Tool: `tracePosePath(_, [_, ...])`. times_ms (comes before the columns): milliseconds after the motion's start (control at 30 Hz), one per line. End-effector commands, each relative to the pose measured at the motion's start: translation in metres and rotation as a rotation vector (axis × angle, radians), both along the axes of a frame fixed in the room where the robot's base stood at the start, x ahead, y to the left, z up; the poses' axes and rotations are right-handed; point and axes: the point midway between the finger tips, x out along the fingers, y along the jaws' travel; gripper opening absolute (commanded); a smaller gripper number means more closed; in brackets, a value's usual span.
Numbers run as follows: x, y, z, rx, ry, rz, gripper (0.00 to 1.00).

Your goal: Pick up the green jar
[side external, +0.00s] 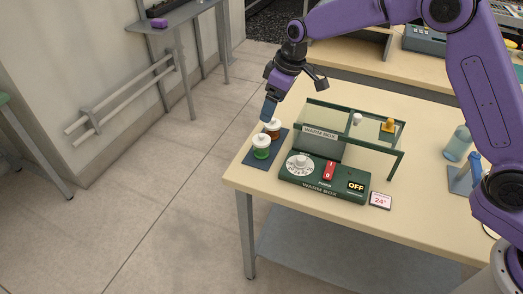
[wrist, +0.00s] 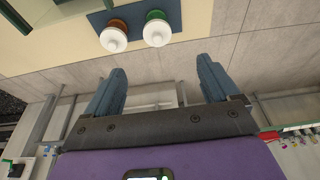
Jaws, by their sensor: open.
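A green jar (side external: 261,151) with a white lid stands upright on a dark blue mat (side external: 251,159) at the table's left edge. It also shows in the wrist view (wrist: 156,16), right of an orange-brown jar (wrist: 118,25) with a white lid. In the side view the orange-brown jar (side external: 274,133) stands just behind the green one. My gripper (side external: 268,108) is above and behind the jars, pointing down. In the wrist view its two blue fingers (wrist: 160,85) are spread apart with nothing between them, and both jars lie beyond the fingertips.
The green warm box panel (side external: 325,182) with a dial, red switch and OFF display stands right of the jars. Its raised shelf (side external: 352,125) holds a white and a yellow knob-like piece. Open floor lies left of the table.

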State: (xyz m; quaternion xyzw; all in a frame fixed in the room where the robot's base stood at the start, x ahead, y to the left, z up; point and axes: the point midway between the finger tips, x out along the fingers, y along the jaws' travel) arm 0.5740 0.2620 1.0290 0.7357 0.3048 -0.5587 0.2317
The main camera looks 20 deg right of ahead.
Motion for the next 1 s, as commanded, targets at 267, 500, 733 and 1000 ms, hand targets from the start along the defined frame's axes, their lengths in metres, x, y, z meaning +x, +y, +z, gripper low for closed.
tracePosePath(267, [0.008, 0.008, -0.048, -0.002, 0.005, 0.0, 0.88])
tracePosePath(500, [0.017, 0.016, -0.09, -0.001, 0.003, -0.001, 0.88])
tracePosePath(733, [0.021, 0.021, -0.111, -0.001, 0.001, 0.0, 0.88])
tracePosePath(1000, [0.026, 0.022, -0.134, -0.001, 0.002, -0.001, 0.88])
